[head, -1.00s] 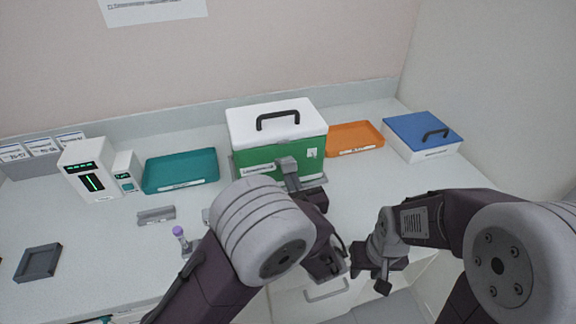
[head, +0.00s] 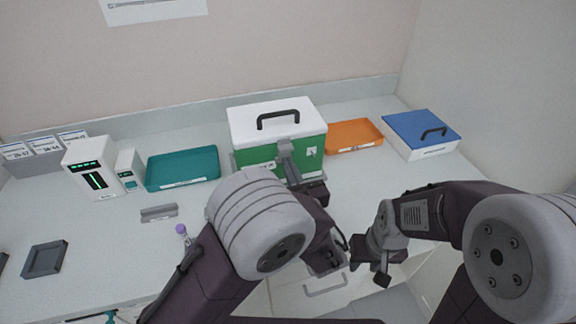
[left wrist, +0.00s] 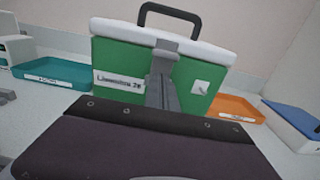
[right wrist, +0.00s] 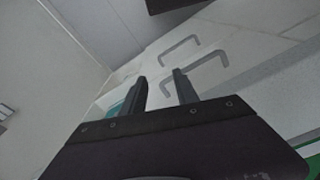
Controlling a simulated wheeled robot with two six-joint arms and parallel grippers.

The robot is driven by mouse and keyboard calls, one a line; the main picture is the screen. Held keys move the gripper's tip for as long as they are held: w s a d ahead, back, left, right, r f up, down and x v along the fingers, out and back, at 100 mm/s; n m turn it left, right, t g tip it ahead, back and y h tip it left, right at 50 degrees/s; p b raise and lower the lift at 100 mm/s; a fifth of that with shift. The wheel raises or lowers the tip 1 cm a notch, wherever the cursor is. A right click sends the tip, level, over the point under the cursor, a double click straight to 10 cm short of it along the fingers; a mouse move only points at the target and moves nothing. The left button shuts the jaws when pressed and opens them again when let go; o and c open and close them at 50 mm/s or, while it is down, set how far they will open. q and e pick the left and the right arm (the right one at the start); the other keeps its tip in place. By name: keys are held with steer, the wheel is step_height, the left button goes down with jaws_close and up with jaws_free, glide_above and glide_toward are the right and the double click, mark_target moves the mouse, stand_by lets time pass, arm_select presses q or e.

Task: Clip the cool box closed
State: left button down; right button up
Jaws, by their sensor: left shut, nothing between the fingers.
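The cool box (head: 250,157) is green with a white lid (head: 255,117) and a black handle (head: 278,121). It stands at the back middle of the worktop, and the lid lies flat on the body. In the left wrist view a grey clip (left wrist: 165,46) shows at the lid's front edge. My left gripper (left wrist: 160,85) is shut, with its fingers pointing up the front face right at the clip. Whether they touch it I cannot tell. My right gripper (right wrist: 160,85) is open and empty, low in front of the worktop, away from the box.
A teal tray (head: 183,187) lies left of the box and an orange tray (head: 353,149) right of it. A blue-lidded box (head: 420,128) stands far right. White devices (head: 93,166), a grey block (head: 159,213) and a purple-capped tube (head: 182,230) are at left.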

arm_select(q)
steer(key=v, duration=0.9)
steer(key=shift+w, duration=0.1)
